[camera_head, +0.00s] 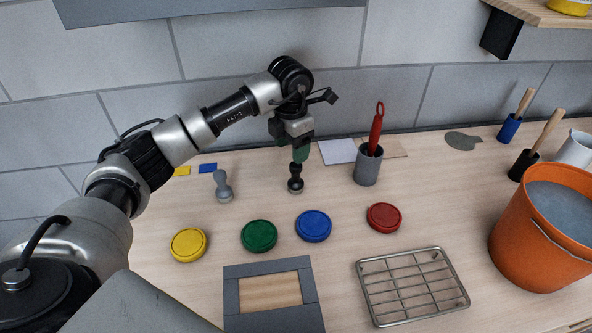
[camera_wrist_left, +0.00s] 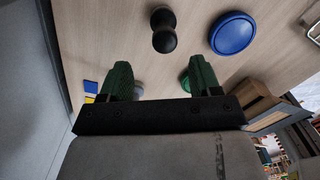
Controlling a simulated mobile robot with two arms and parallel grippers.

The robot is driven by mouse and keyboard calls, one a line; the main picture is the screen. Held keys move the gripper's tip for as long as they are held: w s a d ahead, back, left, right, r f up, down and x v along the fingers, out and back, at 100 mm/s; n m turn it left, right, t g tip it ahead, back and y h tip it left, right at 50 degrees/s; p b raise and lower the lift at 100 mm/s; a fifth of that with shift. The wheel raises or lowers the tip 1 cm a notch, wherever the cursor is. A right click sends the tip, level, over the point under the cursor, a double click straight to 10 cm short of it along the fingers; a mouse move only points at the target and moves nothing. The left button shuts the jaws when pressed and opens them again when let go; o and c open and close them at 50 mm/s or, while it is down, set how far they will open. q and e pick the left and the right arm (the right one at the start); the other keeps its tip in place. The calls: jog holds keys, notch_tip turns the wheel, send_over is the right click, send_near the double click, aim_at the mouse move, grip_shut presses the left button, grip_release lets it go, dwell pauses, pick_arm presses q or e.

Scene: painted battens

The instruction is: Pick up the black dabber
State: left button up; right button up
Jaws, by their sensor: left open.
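The black dabber (camera_head: 295,180) stands upright on the wooden table, behind the blue and green round pads. My left gripper (camera_head: 300,154) hangs just above it, with green fingers pointing down. In the left wrist view, the black dabber (camera_wrist_left: 163,30) lies beyond the fingertips, about midway between them sideways. The left gripper (camera_wrist_left: 160,72) is open there, with nothing between its fingers. My right gripper is in neither view.
A grey dabber (camera_head: 223,187) stands to the left. Yellow (camera_head: 188,244), green (camera_head: 259,235), blue (camera_head: 313,226) and red (camera_head: 384,217) pads lie in front. A grey cup (camera_head: 368,167) with a red-handled tool stands right. A wire rack (camera_head: 412,285) and orange bucket (camera_head: 540,235) are further right.

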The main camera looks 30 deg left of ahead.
aim_at(296, 171)
pick_arm(q)
jog(key=shift+s+d+f, duration=0.1)
jog(key=shift+s+f, duration=0.1)
jog(key=shift+f, duration=1.25)
jog(key=f, duration=0.1)
jog(key=f+p, duration=0.2)
jog(key=f, duration=0.1)
jog(key=shift+w+d, duration=0.35)
jog(key=shift+d, duration=0.05)
jog(key=shift+f+p, duration=0.3)
jog(key=shift+f, duration=0.35)
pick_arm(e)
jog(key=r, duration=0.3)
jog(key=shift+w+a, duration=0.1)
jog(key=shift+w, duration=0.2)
pick_arm(q)
jog(key=shift+c, duration=0.8)
jog(key=c, duration=0.9)
jog(key=shift+o, duration=0.2)
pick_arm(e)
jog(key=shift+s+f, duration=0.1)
